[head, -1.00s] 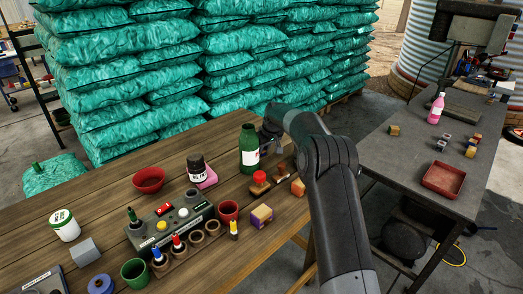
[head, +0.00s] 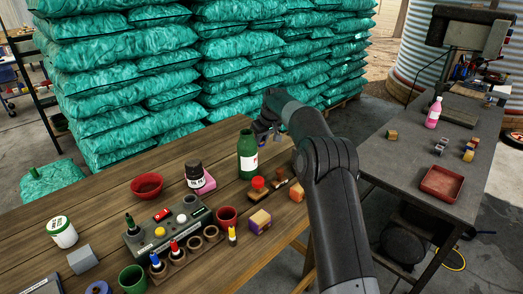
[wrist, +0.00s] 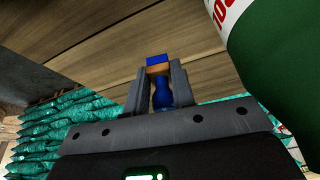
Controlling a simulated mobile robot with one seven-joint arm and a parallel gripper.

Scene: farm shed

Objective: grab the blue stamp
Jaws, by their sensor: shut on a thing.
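The blue stamp (wrist: 161,96) is between my gripper's two fingers (wrist: 160,75) in the wrist view. It has a blue handle, a wood-coloured band and a blue end face. My gripper is shut on it and is raised above the wooden table (head: 98,213). In the head view my gripper (head: 266,128) is beyond the green bottle (head: 247,160), near the table's far edge. The stamp is mostly hidden there by the gripper.
The green bottle also stands close at the upper right of the wrist view (wrist: 270,50). A red-topped stamp (head: 257,187), a wooden block (head: 297,191) and a dark jar (head: 194,174) are nearby. Stacked teal sacks (head: 130,80) stand behind the table.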

